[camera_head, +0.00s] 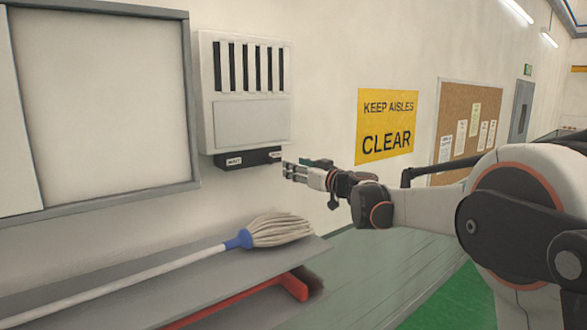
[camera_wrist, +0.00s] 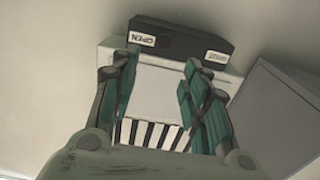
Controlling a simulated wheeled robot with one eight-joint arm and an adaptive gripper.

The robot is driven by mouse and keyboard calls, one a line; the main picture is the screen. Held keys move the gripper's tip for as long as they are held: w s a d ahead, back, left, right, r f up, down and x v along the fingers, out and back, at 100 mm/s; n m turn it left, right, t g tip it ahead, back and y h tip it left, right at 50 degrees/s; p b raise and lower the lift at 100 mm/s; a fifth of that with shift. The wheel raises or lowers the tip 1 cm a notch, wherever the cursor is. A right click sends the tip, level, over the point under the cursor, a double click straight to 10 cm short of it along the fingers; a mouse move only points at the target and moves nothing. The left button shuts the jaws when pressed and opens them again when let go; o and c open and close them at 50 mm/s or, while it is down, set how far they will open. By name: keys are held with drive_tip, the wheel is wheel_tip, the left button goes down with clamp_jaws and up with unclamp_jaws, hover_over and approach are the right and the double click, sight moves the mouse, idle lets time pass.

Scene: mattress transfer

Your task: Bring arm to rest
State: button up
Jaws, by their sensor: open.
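My gripper (camera_head: 288,171) is at the end of my arm, which reaches in from the right of the head view. It is in front of the wall, close to the lower right corner of a white slotted wall unit (camera_head: 250,122). In the wrist view my gripper (camera_wrist: 157,80) has its two teal-padded fingers apart, with nothing between them. Behind the fingers the wall unit (camera_wrist: 165,79) shows upside down, with its black labelled strip (camera_wrist: 180,43) at the top. I cannot tell whether the fingertips touch the unit.
A grey-framed panel (camera_head: 105,105) is on the wall at left. A yellow sign (camera_head: 386,125) and a cork board (camera_head: 467,125) hang to the right. Green floor (camera_head: 450,300) shows at lower right.

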drive_tip(key=shift+f, duration=0.1)
drive_tip(key=s+f+g+h+b, duration=0.1)
drive_tip(key=s+f+g+b, duration=0.2)
drive_tip(key=s+f+b, duration=1.15)
drive_tip(key=s+d+f+m+g+h+b, duration=0.1)
drive_tip(key=s+f+b, duration=0.5)
drive_tip(key=s+f, duration=0.6)
drive_tip(key=s+d+f+m+g+h+b, duration=0.2)
drive_tip(key=s+d+f+h+b, duration=0.3)
drive_tip(key=s+f, duration=0.7)
drive_tip(key=s+d+f+m+g+h+b, duration=0.2)
drive_tip(key=s+d+f+b, duration=0.4)
drive_tip(key=s+f, duration=0.6)
wheel_tip(320, 180, down, 6)
drive_tip(key=m+h+b, duration=0.1)
drive_tip(key=b, duration=0.1)
drive_tip(key=shift+s+d+m+b, duration=0.35)
drive_tip(key=shift+m, duration=0.05)
drive_tip(key=shift+c, duration=0.8)
drive_tip(key=shift+a, duration=0.15)
drive_tip(key=shift+c, duration=0.2)
